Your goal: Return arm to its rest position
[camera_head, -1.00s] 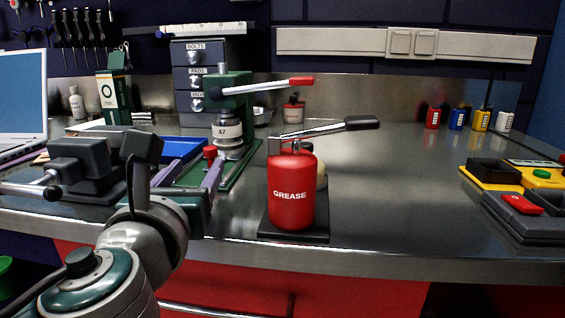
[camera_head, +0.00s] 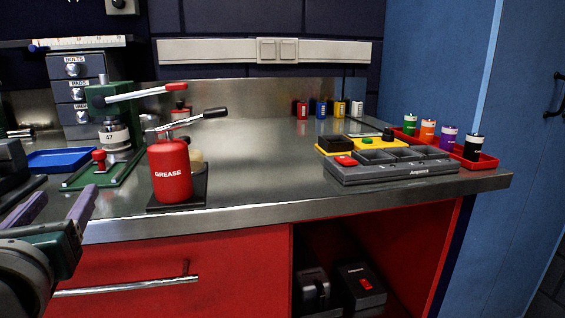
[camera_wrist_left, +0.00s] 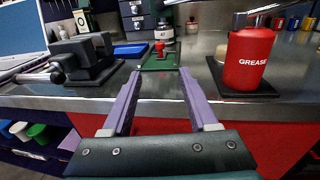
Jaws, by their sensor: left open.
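My left gripper (camera_head: 62,200) is at the left edge of the head view, with two purple fingers spread apart and nothing between them. In the left wrist view the open gripper (camera_wrist_left: 158,76) points over the front edge of the steel bench (camera_wrist_left: 60,98). The fingers are apart from the red grease pump (camera_head: 171,172), which stands upright to their right on a dark base. A green press (camera_head: 112,135) stands beyond the fingertips. Much of my left arm is cut off by the head view's edge. My right gripper is not in view.
A dark vise (camera_wrist_left: 85,58) stands left of the fingers. A blue tray (camera_head: 62,160) lies behind. A grey charger block (camera_head: 390,168) and a red tray with several batteries (camera_head: 487,160) are at the right. The bench (camera_head: 260,150) is clear mid-way. Below is an open shelf bay.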

